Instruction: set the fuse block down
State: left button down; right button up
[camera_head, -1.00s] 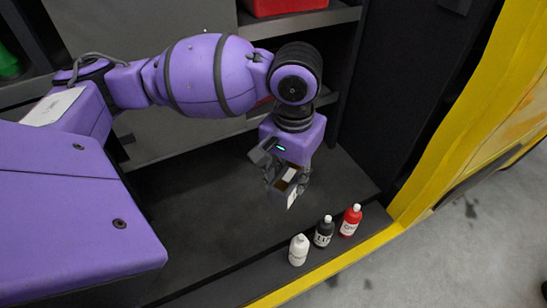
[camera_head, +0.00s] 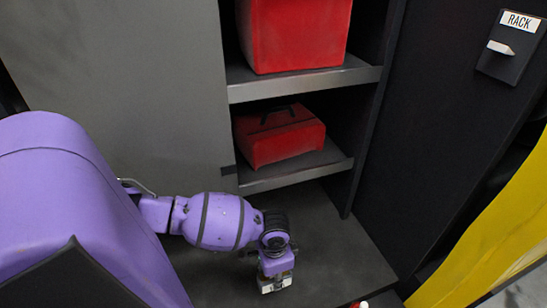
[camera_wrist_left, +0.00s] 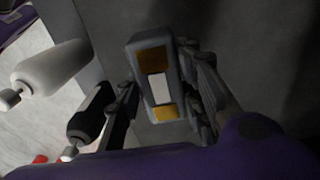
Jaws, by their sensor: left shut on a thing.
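The fuse block (camera_wrist_left: 148,62) is a grey block with brown, white and yellow patches on its face. In the left wrist view it sits between the fingers of my left gripper (camera_wrist_left: 163,98), which is shut on it. In the head view my left gripper (camera_head: 275,281) is near the bottom edge, over the dark bay floor, with a pale part of the block low in it. Whether the block touches the floor I cannot tell. My right gripper is in neither view.
White (camera_wrist_left: 52,75) and black (camera_wrist_left: 92,112) bottles lie left of the block in the wrist view. A shelf (camera_head: 300,82) with red cases (camera_head: 280,136) stands behind the gripper. A dark wall with a rack label (camera_head: 519,21) is at right. Dark floor (camera_head: 335,240) is clear right of the gripper.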

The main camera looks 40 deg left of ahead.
pick_arm(q)
notch_tip(320, 180, down, 3)
jog(key=shift+r, duration=0.1)
notch_tip(320, 180, down, 3)
jog(key=shift+f+b, duration=0.1)
jog(key=shift+b, duration=0.25)
jog(key=shift+f, duration=0.1)
jog(key=c, duration=1.2)
grip_release()
jog(key=shift+f, duration=0.1)
notch_tip(320, 180, up, 11)
jog(key=shift+r+p, duration=0.1)
jog(key=shift+p, duration=0.7)
jog(key=shift+r, duration=0.6)
